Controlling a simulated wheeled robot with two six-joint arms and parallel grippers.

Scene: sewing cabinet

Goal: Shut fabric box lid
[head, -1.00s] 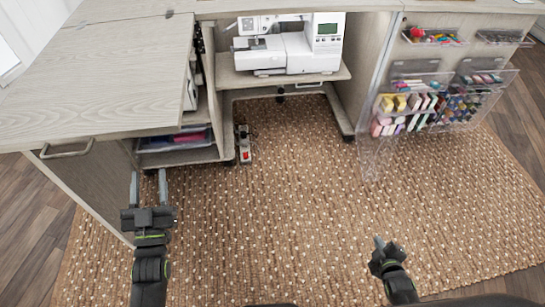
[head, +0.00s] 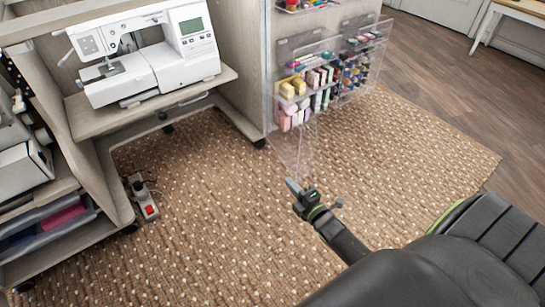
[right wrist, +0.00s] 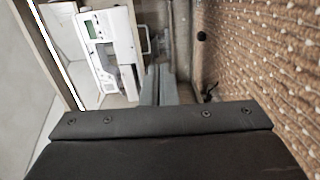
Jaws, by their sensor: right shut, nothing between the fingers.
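On the cabinet door at upper right, a clear box (head: 285,112) holds pale yellow and pink rolls that look like folded fabric. A clear panel (head: 303,150), which looks like its lid, hangs down open from it. My right gripper (head: 292,186) is shut and empty, its tips just below the panel's lower end in the head view. I cannot tell whether they touch. The right wrist view shows its fingers (right wrist: 160,86) together; neither box nor panel is clear there. My left gripper is out of view.
A sewing machine (head: 145,55) stands on a shelf at upper left. A clear bin (head: 50,232) with pink and blue cloth sits on the low left shelf. A second clear box (head: 352,75) holds coloured items.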

